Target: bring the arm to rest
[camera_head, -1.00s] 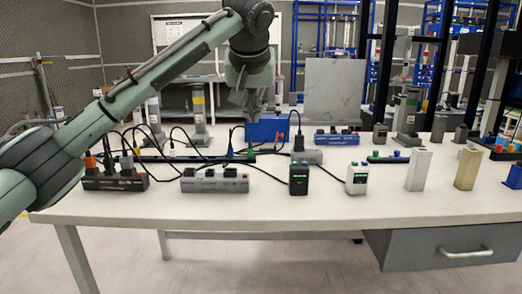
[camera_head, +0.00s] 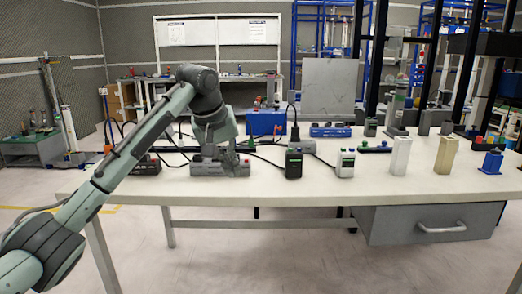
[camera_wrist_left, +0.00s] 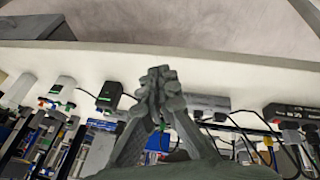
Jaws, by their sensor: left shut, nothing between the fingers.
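My left arm comes in from the left in the head view and bends down over the left part of the white table (camera_head: 330,188). My left gripper (camera_head: 232,158) is at the end of it, in front of a grey power strip (camera_head: 207,167) in that picture. In the left wrist view the gripper's fingers (camera_wrist_left: 158,78) meet and hold nothing. Whether the fingertips touch the strip cannot be told. My right gripper does not show.
A black device (camera_head: 293,163) and a white device (camera_head: 345,162) stand right of the gripper. Cables cross the table. A blue box (camera_head: 266,123) stands behind. The table's front strip is clear.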

